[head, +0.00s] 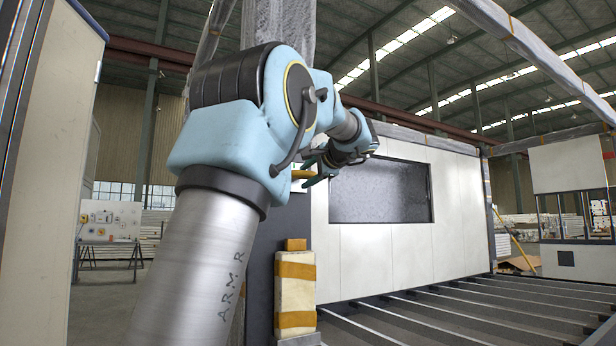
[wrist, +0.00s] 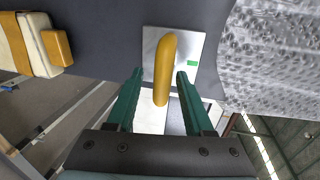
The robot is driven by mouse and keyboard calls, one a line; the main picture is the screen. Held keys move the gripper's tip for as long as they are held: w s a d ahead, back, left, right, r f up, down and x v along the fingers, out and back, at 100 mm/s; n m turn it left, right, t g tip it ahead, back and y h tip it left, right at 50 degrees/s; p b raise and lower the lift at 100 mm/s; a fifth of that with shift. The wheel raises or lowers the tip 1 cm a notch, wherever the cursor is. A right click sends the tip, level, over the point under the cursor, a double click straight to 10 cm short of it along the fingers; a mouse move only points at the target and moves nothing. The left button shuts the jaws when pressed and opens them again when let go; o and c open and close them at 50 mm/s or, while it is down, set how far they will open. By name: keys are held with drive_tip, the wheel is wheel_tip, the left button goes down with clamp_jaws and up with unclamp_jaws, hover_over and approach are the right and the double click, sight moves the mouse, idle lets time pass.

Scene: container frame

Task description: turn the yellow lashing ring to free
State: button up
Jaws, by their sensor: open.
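The yellow lashing ring (wrist: 165,62) shows in the wrist view as a thick yellow bar on a pale metal plate (wrist: 200,42) with a small green mark (wrist: 193,63). The plate is on a dark grey post (wrist: 110,30). My gripper (wrist: 160,73) is open, one green finger on each side of the ring's lower part. I see no finger touching it; the exact depth is unclear. In the head view, a small piece of the ring (head: 301,174) shows beside my gripper (head: 310,170); my arm hides most of the plate.
A cream block with yellow bands (head: 296,290) stands beside the dark post (head: 262,265), below my gripper; it also shows in the wrist view (wrist: 22,45). Right of the post is a pale panelled wall with a dark window (head: 380,192). Slatted floor beams (head: 440,315) lie in front.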

drive_tip(key=shift+s+d+r, duration=0.1)
drive_tip(key=shift+s+d, duration=0.25)
drive_tip(key=shift+s, duration=0.1)
drive_tip(key=b+v, duration=0.1)
drive_tip(key=v, duration=0.8)
drive_tip(key=shift+s+b, duration=0.3)
drive_tip(key=shift+s, duration=0.1)
drive_tip(key=shift+r, duration=0.1)
